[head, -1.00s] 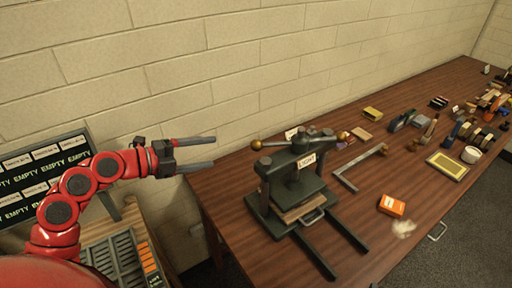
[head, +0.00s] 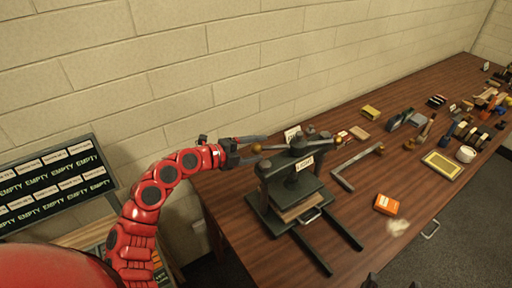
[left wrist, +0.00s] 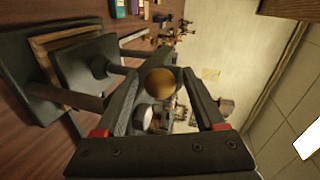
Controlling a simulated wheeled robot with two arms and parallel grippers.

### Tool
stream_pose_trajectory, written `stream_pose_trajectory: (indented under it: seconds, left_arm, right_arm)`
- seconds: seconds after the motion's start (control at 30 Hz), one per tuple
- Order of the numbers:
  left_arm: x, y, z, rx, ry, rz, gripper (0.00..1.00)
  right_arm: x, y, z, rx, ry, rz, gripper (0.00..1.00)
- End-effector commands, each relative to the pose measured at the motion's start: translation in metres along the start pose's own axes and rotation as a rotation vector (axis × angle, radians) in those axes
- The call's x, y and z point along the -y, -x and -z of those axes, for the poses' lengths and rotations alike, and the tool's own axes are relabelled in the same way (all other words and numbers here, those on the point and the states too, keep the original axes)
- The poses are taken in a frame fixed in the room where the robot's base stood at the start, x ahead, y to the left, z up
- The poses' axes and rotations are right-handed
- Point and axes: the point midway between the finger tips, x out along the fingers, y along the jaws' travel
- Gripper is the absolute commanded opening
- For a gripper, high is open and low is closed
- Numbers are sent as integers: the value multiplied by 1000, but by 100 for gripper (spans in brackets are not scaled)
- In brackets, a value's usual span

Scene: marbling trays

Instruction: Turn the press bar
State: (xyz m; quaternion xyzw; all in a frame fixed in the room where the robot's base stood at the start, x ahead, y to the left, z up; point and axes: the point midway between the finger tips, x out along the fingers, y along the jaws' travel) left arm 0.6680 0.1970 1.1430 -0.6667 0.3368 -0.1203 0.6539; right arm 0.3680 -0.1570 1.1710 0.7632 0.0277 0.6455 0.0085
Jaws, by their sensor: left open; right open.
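The dark green press (head: 296,190) stands on the table, with a "LIGHT"-like label on its top beam. Its press bar (head: 278,147) runs across the top and ends at the left in a brass knob (head: 257,148). My left gripper (head: 262,147) is open, with its two fingers on either side of that knob. In the left wrist view the brass knob (left wrist: 160,82) shows between the open fingers; contact cannot be told. Dark tips of my right gripper (head: 392,284) show at the bottom edge, apart and far from the bar.
An L-shaped metal bar (head: 352,170) lies right of the press. An orange box (head: 386,204) lies on the table (head: 350,235) in front. A yellow-framed tray (head: 444,165) and several tools lie farther right. The block wall (head: 300,60) stands close behind.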

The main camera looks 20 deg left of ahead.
Motion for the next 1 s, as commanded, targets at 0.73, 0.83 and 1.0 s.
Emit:
stream_pose_trajectory:
  seconds: [0.73, 0.83, 1.0]
  left_arm:
    - [0, 1, 0, 0, 1, -1, 0]
    - [0, 1, 0, 0, 1, -1, 0]
    - [0, 1, 0, 0, 1, -1, 0]
  right_arm:
    - [0, 0, 0, 0, 0, 0, 79]
    - [0, 0, 0, 0, 0, 0, 79]
    - [0, 0, 0, 0, 0, 0, 79]
